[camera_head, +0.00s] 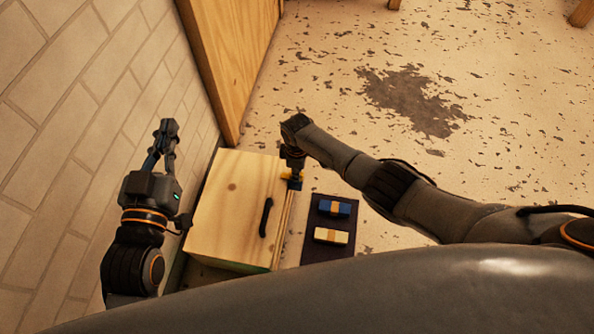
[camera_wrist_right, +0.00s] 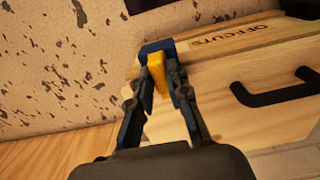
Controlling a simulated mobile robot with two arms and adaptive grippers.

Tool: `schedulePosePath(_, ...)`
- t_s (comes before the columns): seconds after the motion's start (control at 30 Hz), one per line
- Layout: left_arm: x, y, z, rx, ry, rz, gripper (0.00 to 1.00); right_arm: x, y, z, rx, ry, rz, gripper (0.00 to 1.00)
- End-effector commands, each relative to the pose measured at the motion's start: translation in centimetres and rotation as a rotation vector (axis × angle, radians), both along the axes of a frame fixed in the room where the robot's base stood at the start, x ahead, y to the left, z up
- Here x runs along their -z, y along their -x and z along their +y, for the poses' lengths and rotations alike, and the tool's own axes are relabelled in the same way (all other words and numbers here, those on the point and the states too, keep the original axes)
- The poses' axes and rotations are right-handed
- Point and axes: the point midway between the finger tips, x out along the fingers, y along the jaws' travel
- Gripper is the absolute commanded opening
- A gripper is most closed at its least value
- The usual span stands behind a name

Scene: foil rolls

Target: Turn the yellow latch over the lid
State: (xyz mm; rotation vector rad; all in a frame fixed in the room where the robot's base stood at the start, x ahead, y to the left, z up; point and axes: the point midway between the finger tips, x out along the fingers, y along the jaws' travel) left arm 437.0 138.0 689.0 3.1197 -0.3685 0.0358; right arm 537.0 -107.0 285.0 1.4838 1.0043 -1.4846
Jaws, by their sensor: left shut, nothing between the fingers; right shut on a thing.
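The yellow latch (camera_wrist_right: 157,76) stands between the fingers of my right gripper (camera_wrist_right: 161,84) in the right wrist view, with a blue piece (camera_wrist_right: 155,47) at its far end. In the head view my right gripper (camera_head: 294,171) points down at the right edge of the wooden box, and the yellow latch (camera_head: 288,176) shows only partly beneath it. The box lid (camera_head: 225,200) lies flat and closed, with a black handle (camera_head: 266,217) near its right side. My left gripper (camera_head: 167,137) is shut and empty, left of the box near the wall.
A dark tray (camera_head: 319,251) to the right of the box holds a blue roll (camera_head: 334,207) and a pale roll (camera_head: 331,236), each with an orange band. A tiled wall (camera_head: 80,90) runs along the left. A wooden panel (camera_head: 235,60) stands behind the box. The stained floor at right is open.

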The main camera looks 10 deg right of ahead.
Motion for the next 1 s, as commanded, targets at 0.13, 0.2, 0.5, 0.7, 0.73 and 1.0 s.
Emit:
schedulePosePath(0.13, 0.0, 0.0, 0.0, 0.000, 0.000, 0.000, 0.00, 0.0, 0.0, 0.0, -0.002, 0.000, 0.001, 0.29)
schedulePosePath(0.2, 0.0, 0.0, 0.0, 0.000, 0.000, 0.000, 0.00, 0.0, 0.0, 0.1, -0.002, 0.000, 0.001, 0.40)
schedulePosePath(0.5, 0.3, 0.1, 0.1, -0.001, -0.003, 0.007, 0.00, 0.0, 0.0, 0.0, -0.001, 0.000, 0.000, 0.40)
schedulePosePath(0.7, 0.2, 0.1, 0.1, -0.001, -0.002, 0.004, 0.00, -1.2, -0.1, 0.1, -0.001, -0.002, -0.002, 0.40)
schedulePosePath(0.73, 0.2, 0.1, 0.1, -0.001, -0.002, 0.003, 0.00, -1.5, -0.1, 0.1, -0.001, -0.002, -0.001, 0.40)
schedulePosePath(1.0, 0.1, 0.0, 0.0, 0.000, 0.000, 0.001, 0.00, -5.8, -0.1, 0.0, -0.001, -0.002, -0.004, 0.40)
